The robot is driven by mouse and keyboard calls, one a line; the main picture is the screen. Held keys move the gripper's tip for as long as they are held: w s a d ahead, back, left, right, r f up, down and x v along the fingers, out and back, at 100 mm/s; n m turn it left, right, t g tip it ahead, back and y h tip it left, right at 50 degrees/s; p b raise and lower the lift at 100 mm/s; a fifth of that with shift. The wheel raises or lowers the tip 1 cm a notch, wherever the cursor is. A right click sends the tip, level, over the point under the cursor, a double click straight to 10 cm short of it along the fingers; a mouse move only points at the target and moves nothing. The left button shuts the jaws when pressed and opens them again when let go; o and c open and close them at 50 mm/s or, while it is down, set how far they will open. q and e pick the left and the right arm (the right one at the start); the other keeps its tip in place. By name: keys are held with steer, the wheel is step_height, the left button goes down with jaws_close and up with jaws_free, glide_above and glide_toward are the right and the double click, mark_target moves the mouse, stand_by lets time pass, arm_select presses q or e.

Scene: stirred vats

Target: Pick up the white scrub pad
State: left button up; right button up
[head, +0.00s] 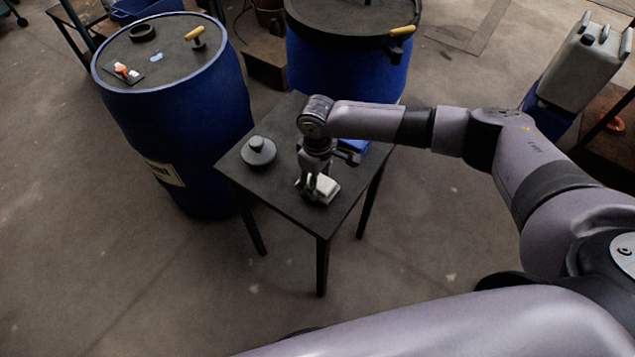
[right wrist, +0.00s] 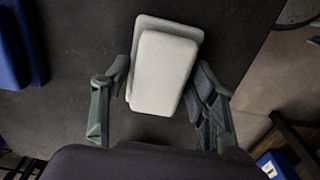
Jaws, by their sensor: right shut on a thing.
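The white scrub pad (head: 327,187) is at the front part of the small dark table (head: 285,145). In the right wrist view the pad (right wrist: 163,72) shows as a pale block with a wider layer under it. My right gripper (head: 314,190) points down at the pad. Its fingers (right wrist: 165,95) lie on both sides of the pad and are shut on it. I cannot tell whether the pad is clear of the tabletop. My left gripper is not in view.
A dark round lidded object (head: 258,152) stands on the table's left part. A blue object (head: 352,148) is partly hidden behind my arm. Blue drums stand at left (head: 180,110) and behind the table (head: 345,68). A pale jerrycan (head: 588,68) stands at right. Floor in front is clear.

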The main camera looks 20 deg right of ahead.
steer(key=shift+r, duration=0.1)
step_height(320, 180, up, 20)
stand_by(0.5)
